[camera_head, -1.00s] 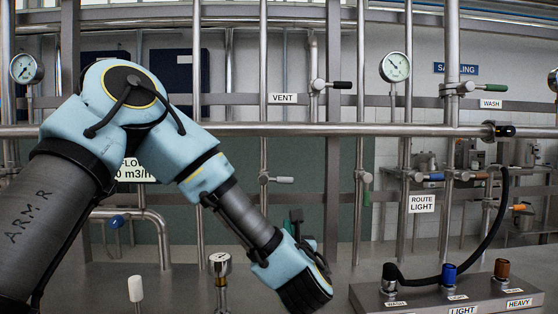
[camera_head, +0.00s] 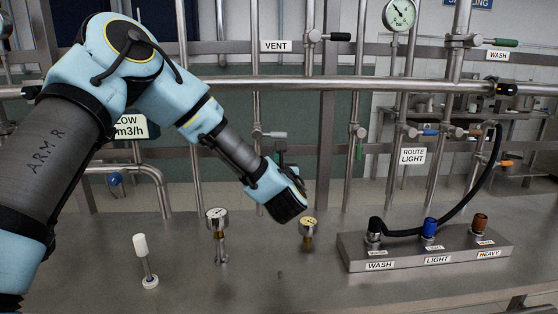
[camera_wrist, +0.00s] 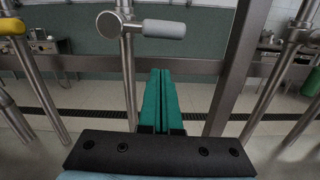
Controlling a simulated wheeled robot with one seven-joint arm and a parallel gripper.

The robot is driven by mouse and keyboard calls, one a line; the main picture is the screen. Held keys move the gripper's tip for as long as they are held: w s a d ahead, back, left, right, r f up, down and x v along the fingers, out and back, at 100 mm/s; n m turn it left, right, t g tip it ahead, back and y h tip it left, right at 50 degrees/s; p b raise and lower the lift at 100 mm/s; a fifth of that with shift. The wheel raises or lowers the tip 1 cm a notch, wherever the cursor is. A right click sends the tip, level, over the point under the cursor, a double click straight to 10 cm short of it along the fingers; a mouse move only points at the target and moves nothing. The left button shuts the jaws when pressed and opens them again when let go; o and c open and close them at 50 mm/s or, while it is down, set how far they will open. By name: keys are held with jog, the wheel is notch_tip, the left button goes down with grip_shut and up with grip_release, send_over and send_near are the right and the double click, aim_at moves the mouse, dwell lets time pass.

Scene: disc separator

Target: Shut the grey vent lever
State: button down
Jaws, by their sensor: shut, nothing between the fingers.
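The grey vent lever (camera_head: 273,134) sticks out sideways to the right from a thin upright pipe that carries the VENT label (camera_head: 276,46) higher up. In the wrist view the grey lever (camera_wrist: 163,29) lies level, crosswise to its pipe, beyond and slightly above the fingertips. My gripper (camera_head: 281,152) is just below the lever in the head view. Its green fingers (camera_wrist: 160,72) are pressed together in the wrist view, with nothing between them. They look apart from the lever, though the exact gap is hard to judge.
A black lever (camera_head: 340,37) sits higher on the neighbouring pipe. A yellow-handled valve (camera_wrist: 12,26) shows at left in the wrist view. Two gauges (camera_head: 217,214) (camera_head: 309,223), a white-knobbed post (camera_head: 141,245) and a hose block (camera_head: 425,250) stand on the bench below. A thick horizontal rail (camera_head: 380,84) crosses above the lever.

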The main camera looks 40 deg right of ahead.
aim_at(269, 135)
notch_tip(269, 135, up, 3)
jog(key=shift+w+d+p, duration=0.1)
jog(key=shift+d+p, duration=0.05)
jog(key=shift+p, duration=0.3)
jog(key=shift+b, duration=0.4)
jog(key=shift+d+r+b, duration=0.15)
jog(key=shift+r+b, duration=0.45)
jog(key=shift+r, duration=0.1)
